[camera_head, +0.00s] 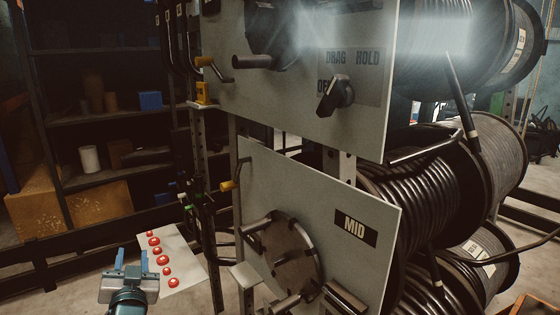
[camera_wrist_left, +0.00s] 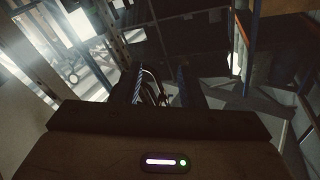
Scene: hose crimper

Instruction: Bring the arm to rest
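My left gripper (camera_head: 131,257) is at the lower left of the head view, with its two blue fingers pointing up and apart. Nothing shows between them. In the left wrist view the fingers (camera_wrist_left: 160,88) also stand apart, with cables and floor in the dark background between them. The gripper looks clear of the machine panels. My right gripper is in neither view.
A panel marked MID (camera_head: 355,228) with a round hub (camera_head: 280,255) stands right of the gripper. Above is a panel with a DRAG/HOLD knob (camera_head: 336,95). Hose reels (camera_head: 430,185) fill the right. A white board with red buttons (camera_head: 163,260) is close to the gripper. Shelves (camera_head: 100,118) stand behind.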

